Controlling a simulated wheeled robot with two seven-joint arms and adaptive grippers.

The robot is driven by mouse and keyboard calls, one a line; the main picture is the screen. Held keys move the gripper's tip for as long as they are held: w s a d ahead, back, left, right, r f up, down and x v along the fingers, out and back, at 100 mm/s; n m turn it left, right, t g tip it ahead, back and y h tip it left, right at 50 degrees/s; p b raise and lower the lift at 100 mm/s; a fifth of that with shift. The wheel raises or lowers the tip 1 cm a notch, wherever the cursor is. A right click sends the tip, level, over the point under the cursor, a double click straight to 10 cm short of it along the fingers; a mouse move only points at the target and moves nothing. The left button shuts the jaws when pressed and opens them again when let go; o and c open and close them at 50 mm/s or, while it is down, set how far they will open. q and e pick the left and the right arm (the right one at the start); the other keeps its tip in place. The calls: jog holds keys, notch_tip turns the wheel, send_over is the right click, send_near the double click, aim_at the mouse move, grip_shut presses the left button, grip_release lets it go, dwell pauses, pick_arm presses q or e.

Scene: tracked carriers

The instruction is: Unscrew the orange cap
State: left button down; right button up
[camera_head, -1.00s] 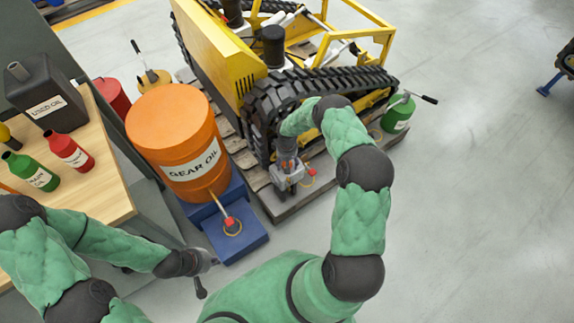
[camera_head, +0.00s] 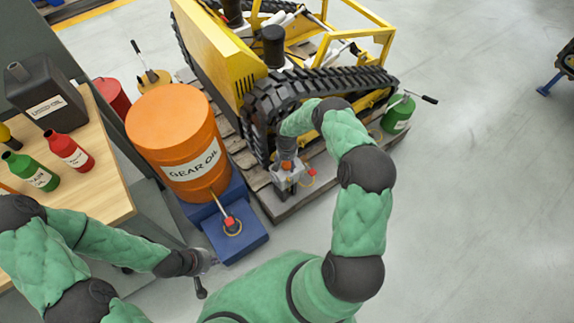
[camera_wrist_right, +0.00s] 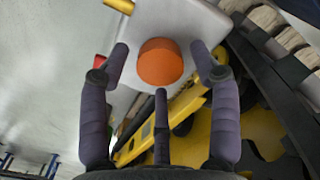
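The orange cap (camera_wrist_right: 160,62) shows in the right wrist view against a pale grey housing (camera_wrist_right: 190,18). In the head view the cap (camera_head: 287,165) is a small orange spot on top of the grey housing (camera_head: 287,180), beside the track. My right gripper (camera_wrist_right: 160,58) has its fingers spread, one on each side of the cap, with clear gaps. In the head view my right gripper (camera_head: 286,155) is just above the cap, its fingers partly hidden by the wrist. My left gripper (camera_head: 207,262) is low at the left, small and dark; its fingers are unclear.
The yellow tracked carrier (camera_head: 215,50) stands on a wooden pallet (camera_head: 290,208). An orange gear oil drum (camera_head: 172,125) stands on a blue stand (camera_head: 240,240) to the left. A wooden bench (camera_head: 105,190) holds bottles and a black canister. A green can (camera_head: 398,115) stands at the right.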

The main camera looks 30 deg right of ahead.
jog(key=c, duration=0.8)
jog(key=shift+c, duration=0.2)
jog(key=n, duration=0.7)
jog(key=shift+n, duration=1.4)
jog(key=shift+s, duration=0.1)
